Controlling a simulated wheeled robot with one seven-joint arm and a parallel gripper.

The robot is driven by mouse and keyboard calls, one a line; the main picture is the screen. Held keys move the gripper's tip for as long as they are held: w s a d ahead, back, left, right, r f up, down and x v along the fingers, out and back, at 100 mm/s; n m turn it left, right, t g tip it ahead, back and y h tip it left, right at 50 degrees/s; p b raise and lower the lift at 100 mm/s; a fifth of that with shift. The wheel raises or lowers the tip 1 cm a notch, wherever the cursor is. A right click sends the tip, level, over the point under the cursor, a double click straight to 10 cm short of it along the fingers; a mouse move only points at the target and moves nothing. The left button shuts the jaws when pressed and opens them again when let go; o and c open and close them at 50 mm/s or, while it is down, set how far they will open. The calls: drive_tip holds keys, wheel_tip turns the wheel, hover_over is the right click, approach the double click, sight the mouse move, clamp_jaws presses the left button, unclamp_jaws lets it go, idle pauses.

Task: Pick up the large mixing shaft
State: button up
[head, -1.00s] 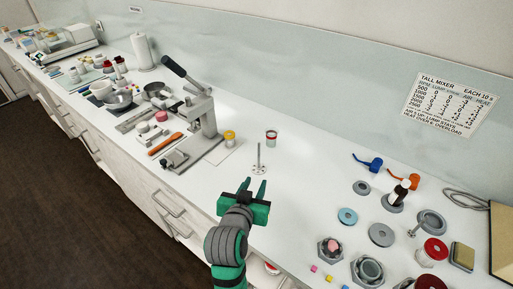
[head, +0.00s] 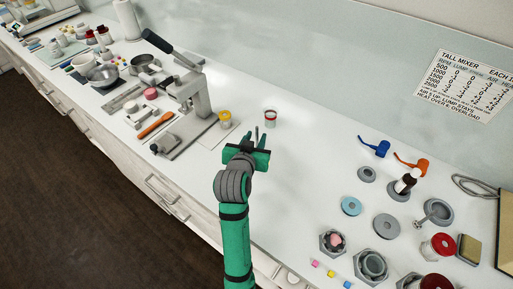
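The large mixing shaft (head: 256,132) is a thin grey upright rod, its top end showing between and just beyond the fingers of my gripper (head: 256,141) in the head view. My gripper hides the shaft's lower part and foot. The two dark fingers stand apart with the rod between them, and I see gaps at the rod's sides. I cannot tell whether either finger touches it. Another, smaller shaft with a round foot (head: 422,222) leans by a grey ring at the right.
A red-banded jar (head: 270,118) stands just behind my gripper. A yellow-lidded jar (head: 225,119) and a lever press (head: 190,95) stand to the left. Rings, hex holders and a brown bottle (head: 406,181) crowd the right. The counter between is clear.

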drive_tip(key=x, duration=0.3)
drive_tip(key=shift+w+d, duration=0.2)
drive_tip(key=shift+d, duration=0.1)
drive_tip(key=shift+w+d+f, duration=0.2)
drive_tip(key=shift+w+d, duration=0.05)
drive_tip(key=shift+w, duration=0.05)
drive_tip(key=shift+a, duration=0.1)
clamp_jaws()
drive_tip(key=shift+a, duration=0.1)
drive_tip(key=shift+w+r, duration=0.1)
drive_tip(key=shift+r, duration=0.05)
